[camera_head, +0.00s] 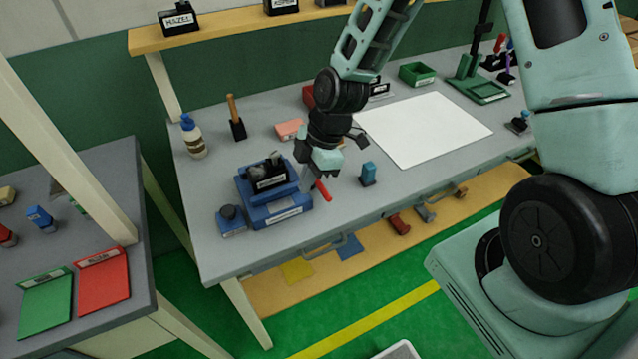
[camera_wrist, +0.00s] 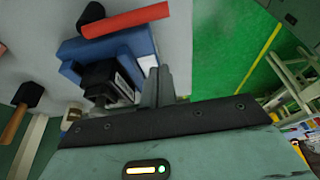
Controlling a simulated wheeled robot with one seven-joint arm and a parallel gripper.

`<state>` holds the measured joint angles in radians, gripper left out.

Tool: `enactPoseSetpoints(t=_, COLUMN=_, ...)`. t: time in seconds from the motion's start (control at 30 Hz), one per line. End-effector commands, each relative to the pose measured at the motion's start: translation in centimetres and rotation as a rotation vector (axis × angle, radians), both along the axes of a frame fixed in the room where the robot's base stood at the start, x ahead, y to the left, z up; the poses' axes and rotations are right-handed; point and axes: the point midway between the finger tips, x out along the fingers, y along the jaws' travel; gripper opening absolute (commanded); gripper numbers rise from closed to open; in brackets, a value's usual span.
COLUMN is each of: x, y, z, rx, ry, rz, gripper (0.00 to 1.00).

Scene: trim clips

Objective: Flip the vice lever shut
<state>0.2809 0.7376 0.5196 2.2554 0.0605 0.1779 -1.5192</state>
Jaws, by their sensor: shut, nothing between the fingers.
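The blue vice (camera_head: 283,211) stands near the left front of the grey workbench, with a black part (camera_head: 268,170) on top. Its red lever (camera_head: 322,191) sticks out at the vice's right side, tilted. In the wrist view, the red lever (camera_wrist: 126,20) lies across the top above the blue body (camera_wrist: 140,40) and the black part (camera_wrist: 105,78). My gripper (camera_head: 309,182) is just right of the vice, close to the lever. Its fingers (camera_wrist: 158,72) are together and empty, and appear apart from the lever. Whether they touch the vice is unclear.
A small blue block (camera_head: 368,174) stands right of the lever. A blue base with a dark knob (camera_head: 231,221) sits left of the vice. A pink block (camera_head: 290,129), a wooden-handled tool (camera_head: 235,115) and a bottle (camera_head: 193,137) stand behind. A white sheet (camera_head: 425,130) lies to the right.

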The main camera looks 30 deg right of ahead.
Motion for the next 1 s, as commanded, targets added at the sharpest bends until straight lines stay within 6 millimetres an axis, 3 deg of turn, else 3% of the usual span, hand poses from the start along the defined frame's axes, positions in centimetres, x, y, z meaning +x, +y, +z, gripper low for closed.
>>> enactPoseSetpoints(t=0.17, x=-0.1, y=1.1, z=-2.9, rx=-0.001, ry=0.005, rz=0.001, gripper=0.0)
enactPoseSetpoints(t=0.3, x=0.0, y=-1.3, z=-2.9, rx=-0.001, ry=0.002, rz=-0.007, gripper=0.0)
enactPoseSetpoints(t=0.43, x=0.0, y=-2.4, z=-3.3, rx=-0.001, ry=0.002, rz=-0.005, gripper=0.0)
enactPoseSetpoints(t=1.0, x=0.0, y=-3.0, z=-3.6, rx=0.0, ry=0.0, rz=0.006, gripper=0.0)
